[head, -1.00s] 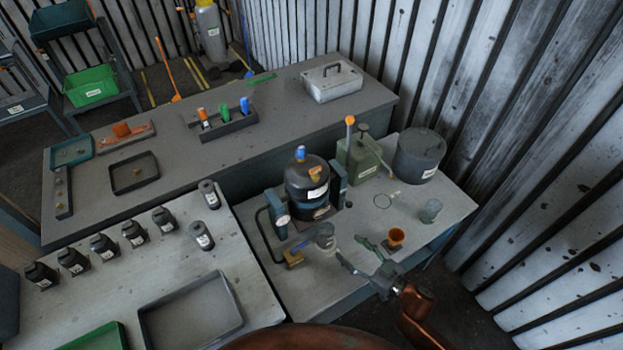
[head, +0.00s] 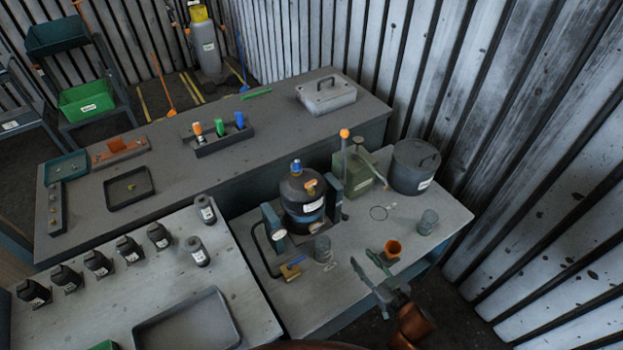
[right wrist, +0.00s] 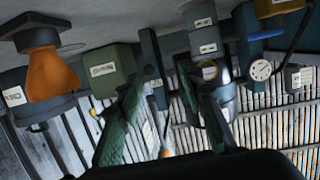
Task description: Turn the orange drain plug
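A dark round vessel (head: 303,210) stands in a blue-grey frame on the right-hand bench. A blue cap (head: 296,167) tops it, and an orange fitting (head: 311,186) shows on its upper side. I cannot tell if this fitting is the drain plug. My right gripper (head: 366,264) is open and empty above the bench's front part, between a small grey canister and an orange cup, apart from the vessel. In the right wrist view its fingers (right wrist: 168,90) are spread, and the vessel (right wrist: 226,92) appears upside down, partly hidden behind one finger. My left gripper is not in view.
The orange cup (head: 392,249) stands right of my right gripper, the grey canister (head: 322,249) to its left. A brass valve with a blue handle (head: 291,269) lies at the front. A green pump box (head: 359,174) and a grey pot (head: 415,167) stand behind.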

